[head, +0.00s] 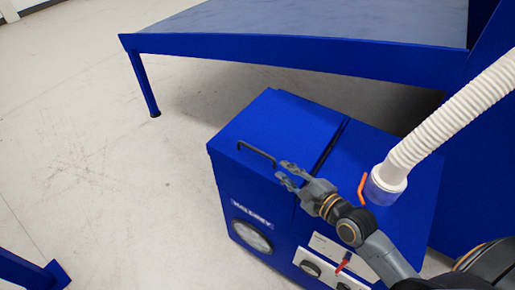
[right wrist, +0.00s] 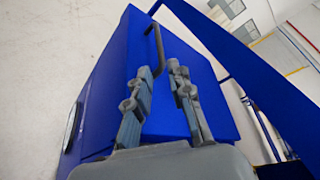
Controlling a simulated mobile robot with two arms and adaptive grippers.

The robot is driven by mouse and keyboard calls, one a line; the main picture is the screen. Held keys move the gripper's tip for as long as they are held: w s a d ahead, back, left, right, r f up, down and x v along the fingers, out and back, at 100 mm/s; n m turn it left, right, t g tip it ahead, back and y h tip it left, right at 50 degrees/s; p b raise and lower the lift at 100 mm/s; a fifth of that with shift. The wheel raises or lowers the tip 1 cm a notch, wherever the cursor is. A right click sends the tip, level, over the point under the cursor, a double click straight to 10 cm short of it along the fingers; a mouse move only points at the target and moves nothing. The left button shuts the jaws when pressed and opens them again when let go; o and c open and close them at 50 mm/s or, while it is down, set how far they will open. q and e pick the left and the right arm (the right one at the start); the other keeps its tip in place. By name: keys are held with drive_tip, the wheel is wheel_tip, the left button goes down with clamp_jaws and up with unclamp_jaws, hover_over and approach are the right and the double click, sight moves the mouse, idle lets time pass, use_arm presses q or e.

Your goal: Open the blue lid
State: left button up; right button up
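The blue lid (head: 283,128) is the left part of the top of a blue machine (head: 395,160) and lies closed. A dark bar handle (head: 257,153) stands near the lid's front left edge. My right gripper (head: 282,174) is over the lid, just right of the handle, with its fingers apart. I cannot tell whether a finger touches the handle. My left gripper is not in view.
A white ribbed hose (head: 450,112) rises from the machine's right top, beside an orange lever (head: 362,188). A large blue-framed table (head: 300,52) stands behind. Knobs and a gauge (head: 252,236) are on the front.

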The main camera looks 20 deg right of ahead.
sight(258, 150)
drive_tip(key=p+x, duration=0.1)
drive_tip(key=x, duration=1.1)
drive_tip(key=shift+w+a+f, duration=0.1)
drive_tip(key=shift+w+a, duration=0.1)
drive_tip(key=shift+w, duration=0.1)
drive_tip(key=shift+c, duration=0.2)
clamp_jaws()
